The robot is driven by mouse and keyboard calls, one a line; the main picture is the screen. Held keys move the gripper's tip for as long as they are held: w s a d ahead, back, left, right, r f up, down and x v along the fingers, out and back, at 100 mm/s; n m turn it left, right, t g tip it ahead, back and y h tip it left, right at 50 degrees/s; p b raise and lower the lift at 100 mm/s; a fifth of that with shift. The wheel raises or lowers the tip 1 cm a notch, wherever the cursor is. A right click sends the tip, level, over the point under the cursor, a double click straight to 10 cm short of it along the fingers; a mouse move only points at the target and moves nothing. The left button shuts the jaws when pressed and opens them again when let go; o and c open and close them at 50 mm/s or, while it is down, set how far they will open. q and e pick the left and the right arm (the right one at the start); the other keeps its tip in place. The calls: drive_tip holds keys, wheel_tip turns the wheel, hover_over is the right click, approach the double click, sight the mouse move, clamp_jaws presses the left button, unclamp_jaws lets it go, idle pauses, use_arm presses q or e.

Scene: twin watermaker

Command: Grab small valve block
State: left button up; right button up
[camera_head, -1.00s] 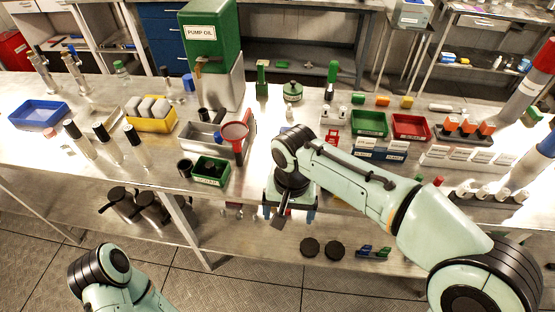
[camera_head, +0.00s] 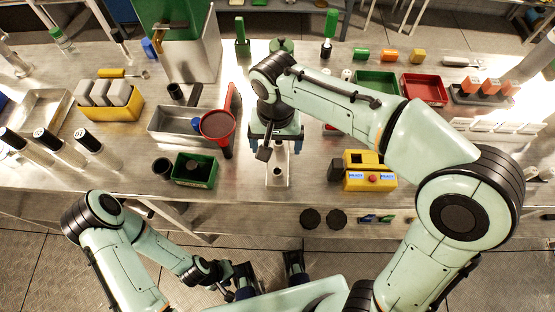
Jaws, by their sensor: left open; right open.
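A small silver block (camera_head: 278,172) with an upright cylindrical part stands near the table's front edge. It may be the small valve block; the arm partly hides it. My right gripper (camera_head: 276,146) points down over it with its fingers open, one on each side in the picture. I cannot tell whether the fingers touch it. My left gripper (camera_head: 268,278) is open and empty, low in front of the table near my body.
A red funnel (camera_head: 218,125) and a green bin (camera_head: 195,170) stand left of the block. A yellow device (camera_head: 368,173) stands to the right. Green (camera_head: 377,83) and red (camera_head: 425,88) trays lie farther back. The steel tabletop (camera_head: 235,185) is bare beside the block.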

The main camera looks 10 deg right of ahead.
sight(278, 160)
wheel_tip(278, 160, down, 2)
drive_tip(key=shift+w+f, duration=0.1)
drive_tip(key=shift+f, duration=0.1)
drive_tip(key=f, duration=0.3)
drive_tip(key=f+b, duration=0.1)
drive_tip(key=f, duration=0.1)
drive_tip(key=shift+d+f, duration=0.25)
drive_tip(key=shift+f, duration=0.05)
drive_tip(key=shift+r, duration=0.15)
clamp_jaws()
